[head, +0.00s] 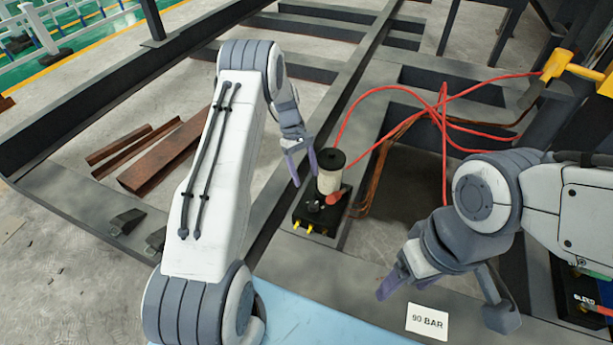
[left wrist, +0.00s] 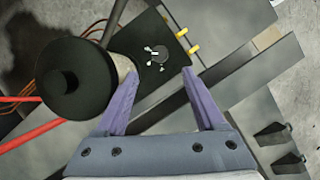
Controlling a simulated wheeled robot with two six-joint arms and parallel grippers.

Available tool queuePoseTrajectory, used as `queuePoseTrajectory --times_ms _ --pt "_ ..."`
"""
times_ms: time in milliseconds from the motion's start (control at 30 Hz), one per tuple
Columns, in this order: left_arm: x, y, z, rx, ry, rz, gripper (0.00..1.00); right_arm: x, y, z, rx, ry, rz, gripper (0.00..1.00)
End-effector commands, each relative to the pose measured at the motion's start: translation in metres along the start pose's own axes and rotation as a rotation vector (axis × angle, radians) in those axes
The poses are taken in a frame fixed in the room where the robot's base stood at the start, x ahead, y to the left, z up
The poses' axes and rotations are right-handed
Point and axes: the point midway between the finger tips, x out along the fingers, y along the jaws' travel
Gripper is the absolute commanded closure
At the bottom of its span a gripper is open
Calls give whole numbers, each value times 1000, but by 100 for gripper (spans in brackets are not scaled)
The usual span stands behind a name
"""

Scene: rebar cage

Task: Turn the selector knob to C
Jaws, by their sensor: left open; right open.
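The selector knob (left wrist: 159,56) is a small dark round knob on the black top of a box, with white marks around it in the left wrist view; I cannot read the letters or its setting. In the head view the black box (head: 326,222) carries a pale cylinder (head: 329,182) with a black cap, beside the knob. My left gripper (head: 304,178) is open above the box, close to the cylinder. In the left wrist view its fingertips (left wrist: 159,76) are spread, with the knob beyond the gap between them. My right gripper (head: 389,284) is open and empty, lower right of the box.
Red hoses (head: 392,88) run from the box toward a yellow tool (head: 562,68). The cylinder's black cap (left wrist: 75,77) stands tall beside my left finger. A "90 BAR" card (head: 427,321) lies near the front. Rusty steel pieces (head: 165,155) lie at left.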

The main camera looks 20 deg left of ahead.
Motion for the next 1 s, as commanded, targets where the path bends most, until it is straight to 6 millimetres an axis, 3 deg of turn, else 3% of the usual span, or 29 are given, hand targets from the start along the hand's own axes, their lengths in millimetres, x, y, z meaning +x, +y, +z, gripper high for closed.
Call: queuePoseTrajectory --times_ms 233,367,533,667,800,1000 --pt "1 -2 -2 6 12 -5 29 0 0 0 0 0 0 30" --pt "3 -19 -16 63 100 -51 29 -1 0 0 0 0 0 30" --pt "0 -61 -55 342 371 -180 29 -5 0 0 0 0 0 30" --pt "-7 -69 -67 711 556 -231 29 -8 -1 0 0 0 0 30" --pt "-2 -58 -40 1129 641 -187 29 -10 -1 0 0 0 0 30" --pt "13 -47 23 1516 631 -48 29 -12 -1 -1 0 0 0 30"
